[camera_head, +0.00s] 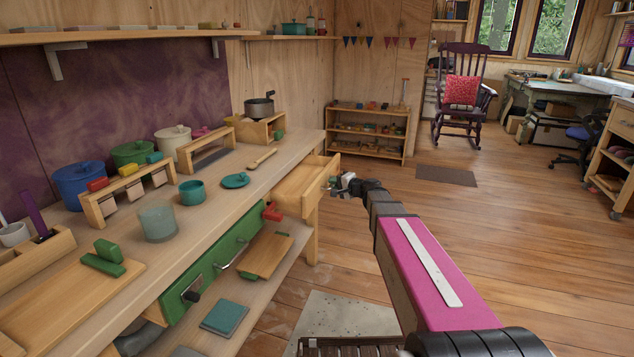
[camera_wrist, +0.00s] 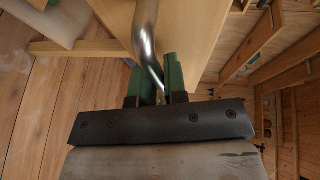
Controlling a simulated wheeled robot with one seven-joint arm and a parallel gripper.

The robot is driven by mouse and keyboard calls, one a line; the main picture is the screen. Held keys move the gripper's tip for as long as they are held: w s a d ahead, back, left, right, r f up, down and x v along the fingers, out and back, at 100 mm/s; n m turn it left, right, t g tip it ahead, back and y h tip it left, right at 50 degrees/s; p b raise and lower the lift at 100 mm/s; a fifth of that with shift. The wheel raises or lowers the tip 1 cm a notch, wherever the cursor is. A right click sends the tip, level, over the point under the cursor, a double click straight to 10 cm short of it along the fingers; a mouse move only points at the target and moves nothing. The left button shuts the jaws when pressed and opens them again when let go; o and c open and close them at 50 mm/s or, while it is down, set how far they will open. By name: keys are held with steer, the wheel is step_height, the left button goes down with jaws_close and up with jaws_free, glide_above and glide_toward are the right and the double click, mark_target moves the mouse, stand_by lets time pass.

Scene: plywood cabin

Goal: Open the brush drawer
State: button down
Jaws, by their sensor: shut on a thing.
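A pale wooden drawer (camera_head: 298,186) sticks out from the right end of the workbench, partly open. Its inside shows only in part from above and its contents cannot be made out. My gripper (camera_head: 338,184) is at the drawer's front. In the wrist view, the green fingers of my gripper (camera_wrist: 160,84) are shut on a curved metal handle (camera_wrist: 147,35). The handle is fixed to the wooden drawer front (camera_wrist: 188,35).
The workbench (camera_head: 215,215) carries pots, a glass, a teal cup and wooden racks. A green front with a metal handle (camera_head: 232,258) lies below its top. A low shelf (camera_head: 368,134) stands behind the drawer. The floor (camera_head: 510,215) to the right is mostly clear.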

steer(key=s+d, duration=0.3)
steer(key=d, duration=0.6)
steer(key=shift+s, duration=0.1)
steer(key=c, duration=1.2)
jaws_free()
steer(key=v, duration=1)
steer(key=shift+s+d+r, duration=0.15)
steer(key=shift+s+d, duration=0.15)
